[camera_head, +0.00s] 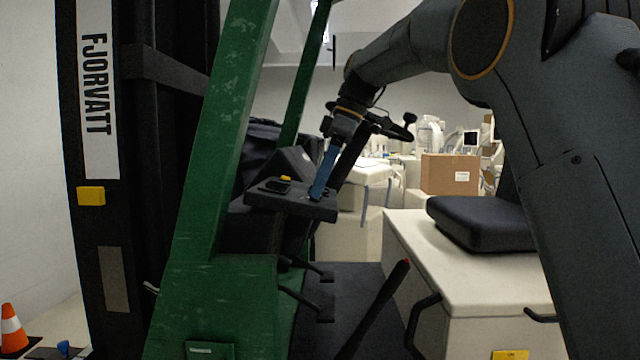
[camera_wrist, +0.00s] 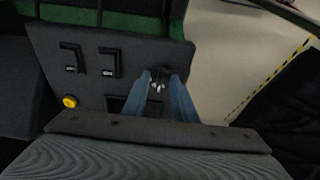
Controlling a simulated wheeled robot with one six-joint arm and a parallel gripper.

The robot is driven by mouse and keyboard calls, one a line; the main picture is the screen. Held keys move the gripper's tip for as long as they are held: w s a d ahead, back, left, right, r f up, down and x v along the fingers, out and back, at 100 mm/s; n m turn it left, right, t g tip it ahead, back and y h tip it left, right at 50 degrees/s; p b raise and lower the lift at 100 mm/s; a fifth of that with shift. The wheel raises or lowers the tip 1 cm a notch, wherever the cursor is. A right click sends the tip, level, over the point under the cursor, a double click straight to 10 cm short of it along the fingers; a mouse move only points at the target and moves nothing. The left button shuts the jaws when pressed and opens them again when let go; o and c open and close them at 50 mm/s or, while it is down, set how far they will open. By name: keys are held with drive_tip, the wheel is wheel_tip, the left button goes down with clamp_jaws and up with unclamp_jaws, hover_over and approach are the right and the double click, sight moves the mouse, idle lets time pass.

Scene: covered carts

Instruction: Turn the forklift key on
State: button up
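The forklift's dark control panel (camera_head: 290,202) juts out beside the green frame. My gripper (camera_head: 318,194) reaches down to its right part from above. In the wrist view, my gripper (camera_wrist: 160,78) has two blue fingers standing apart over the panel (camera_wrist: 105,45). A small silvery key (camera_wrist: 158,86) shows between the fingertips. The fingers appear open around it, with a gap between them; contact is not clear. The key is hidden in the head view.
A yellow button (camera_wrist: 69,101) and two black levers (camera_wrist: 110,62) sit left of the key. The green forklift frame (camera_head: 222,140) stands left of my arm. A black seat (camera_head: 480,222) and a red-tipped lever (camera_head: 385,300) are to the right and below.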

drive_tip(key=shift+c, duration=0.3)
clamp_jaws()
drive_tip(key=shift+m+p, duration=0.3)
drive_tip(key=m+p, duration=0.2)
drive_tip(key=shift+s+r+m, duration=0.1)
drive_tip(key=shift+m, duration=0.2)
drive_tip(key=m+t+p, duration=0.1)
drive_tip(key=m+p, duration=0.2)
drive_tip(key=shift+m, duration=0.4)
drive_tip(key=m+h+p, duration=0.1)
drive_tip(key=m+p, duration=0.3)
drive_tip(key=shift+a+m+t, duration=0.1)
drive_tip(key=shift+m+t, duration=0.3)
drive_tip(key=shift+m+p, duration=0.3)
drive_tip(key=shift+p, duration=0.05)
